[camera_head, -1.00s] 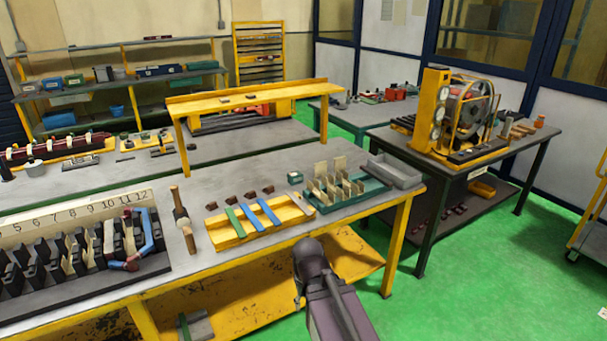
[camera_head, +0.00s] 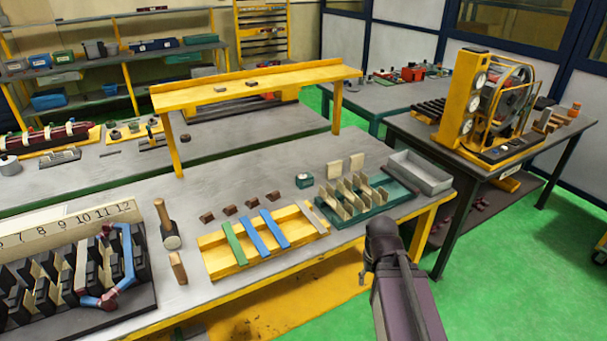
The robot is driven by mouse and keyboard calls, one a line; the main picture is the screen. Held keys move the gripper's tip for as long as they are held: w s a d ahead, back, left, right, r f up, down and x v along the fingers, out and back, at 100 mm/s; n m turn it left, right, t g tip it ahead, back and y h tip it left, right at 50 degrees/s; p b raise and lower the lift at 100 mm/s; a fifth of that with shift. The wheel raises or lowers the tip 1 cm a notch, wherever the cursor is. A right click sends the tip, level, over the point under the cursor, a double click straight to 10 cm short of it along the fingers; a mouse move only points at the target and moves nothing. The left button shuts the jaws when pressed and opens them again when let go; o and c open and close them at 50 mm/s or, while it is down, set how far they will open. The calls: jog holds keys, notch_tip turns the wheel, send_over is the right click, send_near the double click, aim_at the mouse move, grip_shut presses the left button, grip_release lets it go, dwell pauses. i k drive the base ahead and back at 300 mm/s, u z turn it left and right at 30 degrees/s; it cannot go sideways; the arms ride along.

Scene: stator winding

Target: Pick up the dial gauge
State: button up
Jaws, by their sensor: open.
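A small teal box with a pale round top (camera_head: 304,180) stands on the near workbench behind the green slotted rack. It may be the dial gauge, but it is too small to tell. Round white dials (camera_head: 479,81) are also set in the yellow panel of the machine on the right-hand table. My dark arm rises from the bottom edge right of centre, in front of the bench's front edge. Its upper end is a dark joint near the green rack. I cannot make out my gripper's fingers there.
The near workbench (camera_head: 120,190) holds a yellow tray (camera_head: 213,262) with coloured strips, the green rack (camera_head: 405,196), a grey bin (camera_head: 420,172), a mallet (camera_head: 168,222) and a numbered block stand (camera_head: 70,222). A raised yellow shelf (camera_head: 290,78) stands behind. Green floor is open at right.

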aim_at(305, 180)
jog(key=u, duration=0.1)
jog(key=i, duration=0.85)
jog(key=u, duration=0.3)
